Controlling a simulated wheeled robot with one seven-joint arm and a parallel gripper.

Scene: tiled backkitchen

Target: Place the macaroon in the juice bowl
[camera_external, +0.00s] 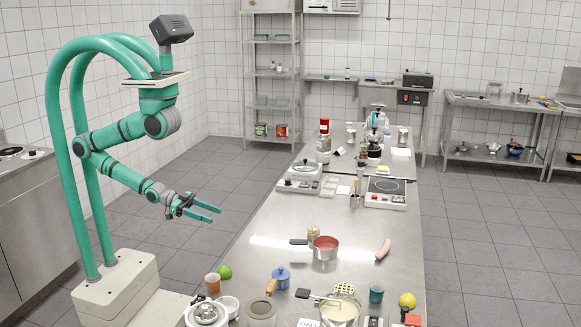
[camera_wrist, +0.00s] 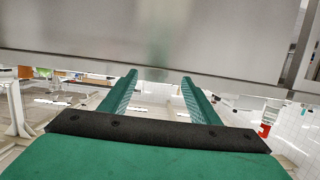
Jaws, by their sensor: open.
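My gripper (camera_external: 217,214) is open and empty, held in the air left of the long steel table. In the wrist view its two green fingers (camera_wrist: 159,78) stand apart with nothing between them. I cannot pick out the macaroon for certain in either view. I cannot tell for sure which vessel is the juice bowl. A metal bowl-like piece with a raised middle (camera_external: 207,313) stands at the table's near left corner, with a small white bowl (camera_external: 230,305) beside it.
The near end is crowded; the tabletop left of the saucepan is clear.

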